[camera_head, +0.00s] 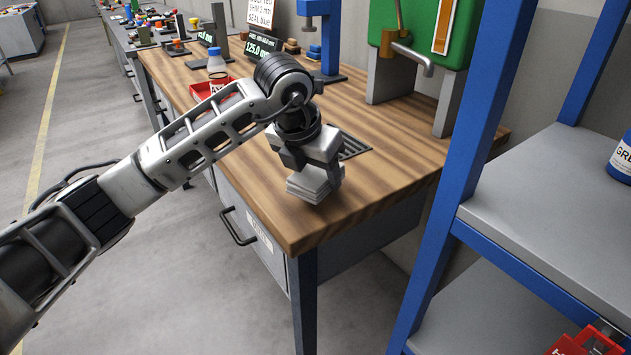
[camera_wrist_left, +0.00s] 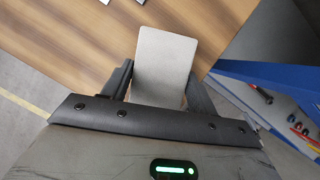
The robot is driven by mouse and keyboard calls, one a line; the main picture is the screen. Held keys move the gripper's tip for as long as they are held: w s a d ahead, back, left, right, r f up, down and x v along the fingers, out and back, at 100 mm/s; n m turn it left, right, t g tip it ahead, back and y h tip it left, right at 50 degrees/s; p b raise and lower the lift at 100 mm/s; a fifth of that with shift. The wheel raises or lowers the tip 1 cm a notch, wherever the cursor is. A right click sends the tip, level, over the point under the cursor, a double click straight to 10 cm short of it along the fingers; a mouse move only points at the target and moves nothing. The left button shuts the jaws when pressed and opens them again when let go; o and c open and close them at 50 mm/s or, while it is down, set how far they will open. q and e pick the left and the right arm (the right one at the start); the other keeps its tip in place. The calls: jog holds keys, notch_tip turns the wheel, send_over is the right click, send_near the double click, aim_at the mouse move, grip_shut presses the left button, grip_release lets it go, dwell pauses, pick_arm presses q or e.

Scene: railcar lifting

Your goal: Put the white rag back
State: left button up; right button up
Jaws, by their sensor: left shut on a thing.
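The white rag (camera_head: 313,185) is a folded, layered pale stack near the front corner of the wooden workbench (camera_head: 400,150). My left gripper (camera_head: 312,170) points down over it and is shut on it. In the left wrist view the rag (camera_wrist_left: 165,65) shows as a light grey rectangle between the two dark fingers of the left gripper (camera_wrist_left: 160,88). I cannot tell whether the rag touches the bench top or is just above it. My right gripper is not in view.
A dark slotted grate (camera_head: 354,146) lies in the bench top behind the gripper. A red bin (camera_head: 205,90) and a bottle (camera_head: 217,66) stand further back. A green machine (camera_head: 452,35) stands at the back right. A blue-framed shelf (camera_head: 550,190) stands close on the right.

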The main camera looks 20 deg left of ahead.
pick_arm(q)
notch_tip(320, 180, down, 3)
jog(key=shift+r, duration=0.15)
jog(key=o, duration=0.9)
jog(key=shift+r, duration=0.1)
jog(key=v, duration=1.2)
